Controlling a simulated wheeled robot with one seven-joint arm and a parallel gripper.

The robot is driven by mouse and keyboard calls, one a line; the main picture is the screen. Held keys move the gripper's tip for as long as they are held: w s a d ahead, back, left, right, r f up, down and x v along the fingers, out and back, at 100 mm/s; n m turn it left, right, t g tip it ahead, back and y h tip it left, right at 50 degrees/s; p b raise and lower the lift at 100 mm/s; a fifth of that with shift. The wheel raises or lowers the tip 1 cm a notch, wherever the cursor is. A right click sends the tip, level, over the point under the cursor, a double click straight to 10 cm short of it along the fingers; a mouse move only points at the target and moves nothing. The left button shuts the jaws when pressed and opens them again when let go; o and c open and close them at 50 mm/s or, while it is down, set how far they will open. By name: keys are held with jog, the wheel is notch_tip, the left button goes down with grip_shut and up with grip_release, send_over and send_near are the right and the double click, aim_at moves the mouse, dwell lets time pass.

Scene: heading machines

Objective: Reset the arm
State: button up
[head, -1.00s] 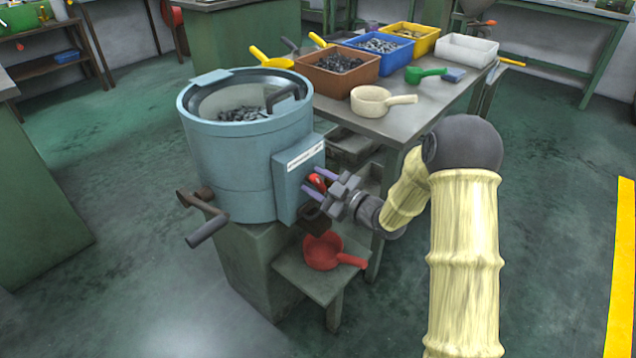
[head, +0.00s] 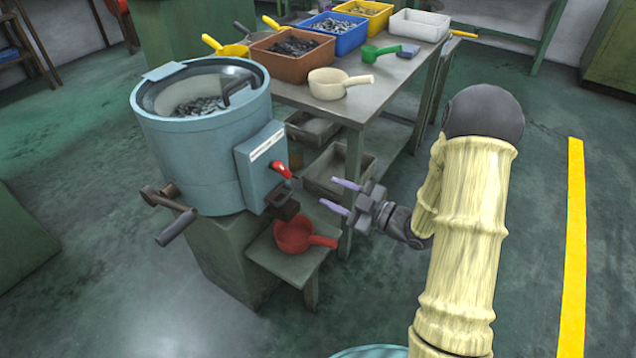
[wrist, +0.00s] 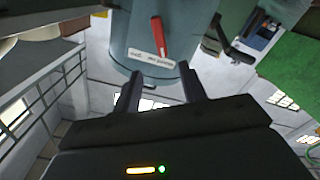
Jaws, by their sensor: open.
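My gripper (head: 341,197) is open and empty in the head view, with its two purple fingers pointing left toward the blue-grey machine (head: 190,155). It is apart from the machine, with a clear gap to the red lever (head: 281,170) on the machine's front box. In the wrist view, the fingers (wrist: 158,88) stand apart with nothing between them. The machine (wrist: 125,40) and its red lever (wrist: 158,38) show beyond the fingertips. My arm in its pale yellow sleeve runs down the right of the head view.
A red scoop (head: 294,236) sits on a low stand (head: 268,262) below the machine's spout. Floor is open between my arm and the yellow line (head: 574,250).

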jog(key=shift+s+d, duration=0.45)
jog(key=shift+d, duration=0.1)
jog(key=s+d+f+m+g+h, duration=0.1)
jog(key=s+d+m+g+h, duration=0.1)
jog(key=d+m+h, duration=0.7)
jog(key=s+a+r+m+g+h, duration=0.1)
jog(key=s+a+m+g+h, duration=0.15)
jog(key=s, duration=0.25)
jog(key=s+a+r+m+g+h+p, duration=0.1)
jog(key=s+m+g, duration=0.15)
jog(key=s, duration=0.25)
jog(key=s+a+r+m+g+h, duration=0.1)
jog(key=s+m+h, duration=0.1)
jog(key=s+m, duration=0.15)
notch_tip(320, 180, up, 32)
jog(key=p, duration=3.2)
jog(key=shift+s+n+p, duration=0.35)
jog(key=shift+s+n, duration=0.1)
